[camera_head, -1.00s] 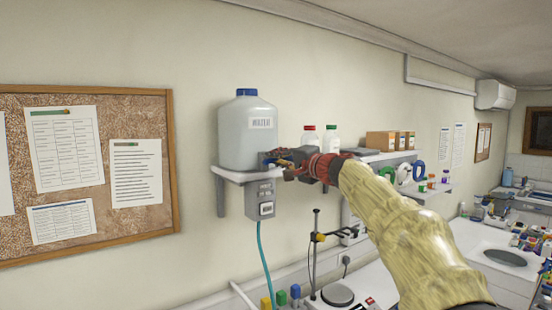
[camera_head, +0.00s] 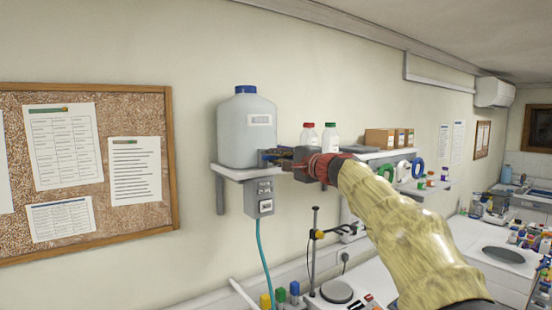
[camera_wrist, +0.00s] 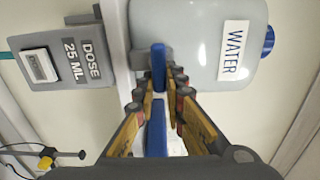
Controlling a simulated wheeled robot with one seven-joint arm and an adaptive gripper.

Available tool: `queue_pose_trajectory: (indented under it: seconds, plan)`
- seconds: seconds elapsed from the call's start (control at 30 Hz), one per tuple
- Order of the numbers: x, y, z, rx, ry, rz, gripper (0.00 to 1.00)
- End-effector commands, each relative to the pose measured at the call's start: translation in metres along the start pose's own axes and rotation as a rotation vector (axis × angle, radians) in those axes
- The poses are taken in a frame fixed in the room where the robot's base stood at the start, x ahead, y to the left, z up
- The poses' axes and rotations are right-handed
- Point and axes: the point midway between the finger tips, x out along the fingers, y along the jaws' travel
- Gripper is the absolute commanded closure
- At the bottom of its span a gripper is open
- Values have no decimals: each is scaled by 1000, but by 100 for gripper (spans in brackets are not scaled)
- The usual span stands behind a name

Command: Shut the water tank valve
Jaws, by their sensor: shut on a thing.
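The white-grey water tank (camera_head: 247,135) with a blue cap stands on a wall shelf in the head view. Its WATER label (camera_wrist: 233,50) and grey wall show in the wrist view. The blue valve lever (camera_wrist: 158,56) sits at the tank's lower side, beside the grey fitting. My gripper (camera_wrist: 167,76) is shut on the blue lever, with a finger on each side of it. In the head view my gripper (camera_head: 270,157) is at the tank's lower right, and the lever is mostly hidden by the fingers.
A grey dose box (camera_head: 259,197), marked 25 ML, hangs under the shelf (camera_head: 236,173) with a teal hose below. Bottles (camera_head: 329,138) and boxes (camera_head: 380,138) stand on shelving to the right. A stand (camera_head: 315,240) and a hot plate (camera_head: 337,292) are on the counter below.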

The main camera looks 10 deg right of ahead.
Motion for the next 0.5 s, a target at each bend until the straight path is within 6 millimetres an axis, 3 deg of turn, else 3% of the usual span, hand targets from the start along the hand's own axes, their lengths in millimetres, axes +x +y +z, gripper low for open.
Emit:
queue_pose_trajectory:
  seconds: [0.03,0.07,0.1,0.4,0.5]
  plan:
    - [0,2,-1,2,1,3,100]
    - [0,2,-1,2,1,3,88]
    - [0,2,-1,2,1,3,86]
    - [0,1,0,0,0,1,70]
    - [0,1,0,0,0,1,70]
